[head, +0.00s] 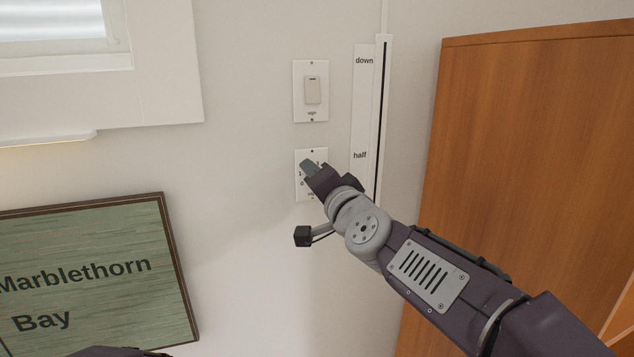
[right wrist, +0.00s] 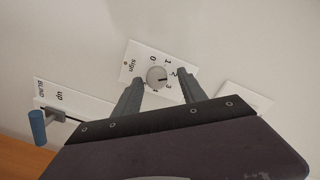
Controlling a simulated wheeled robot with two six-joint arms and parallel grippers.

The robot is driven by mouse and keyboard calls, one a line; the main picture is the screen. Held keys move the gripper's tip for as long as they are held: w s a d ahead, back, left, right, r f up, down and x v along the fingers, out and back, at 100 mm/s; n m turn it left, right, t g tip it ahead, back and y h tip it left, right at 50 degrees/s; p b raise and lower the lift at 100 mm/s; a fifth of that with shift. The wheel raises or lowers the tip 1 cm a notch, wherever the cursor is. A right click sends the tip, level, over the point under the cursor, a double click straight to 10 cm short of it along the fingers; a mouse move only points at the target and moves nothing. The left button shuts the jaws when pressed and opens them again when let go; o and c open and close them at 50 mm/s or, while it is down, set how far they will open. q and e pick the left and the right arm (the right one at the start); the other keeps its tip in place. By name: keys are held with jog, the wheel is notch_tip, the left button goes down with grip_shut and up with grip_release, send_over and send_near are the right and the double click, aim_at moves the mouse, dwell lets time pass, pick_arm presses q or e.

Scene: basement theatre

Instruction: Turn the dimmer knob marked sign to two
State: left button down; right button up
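The dimmer plate marked sign (right wrist: 136,58) is white, with numbers around a round grey knob (right wrist: 157,77). The knob's dark line lies roughly along the axis between the word sign and the 2; I cannot tell which end is the pointer. In the head view the plate (head: 313,196) is partly covered by my right gripper (head: 309,166), which hides the knob. In the right wrist view my right gripper (right wrist: 157,86) has its fingers apart, one on each side of the knob. I cannot tell whether they touch it. My left gripper is not in view.
A switch plate (head: 311,91), also labelled sign, is just above. A blind slider track (head: 380,110) with down and half labels runs to the right; its blue handle (right wrist: 38,127) shows below.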

jog(key=shift+w+a+f, duration=0.1)
jog(key=shift+f, duration=0.15)
jog(key=p+v, duration=0.4)
jog(key=v, duration=0.5)
jog(key=shift+r, duration=0.1)
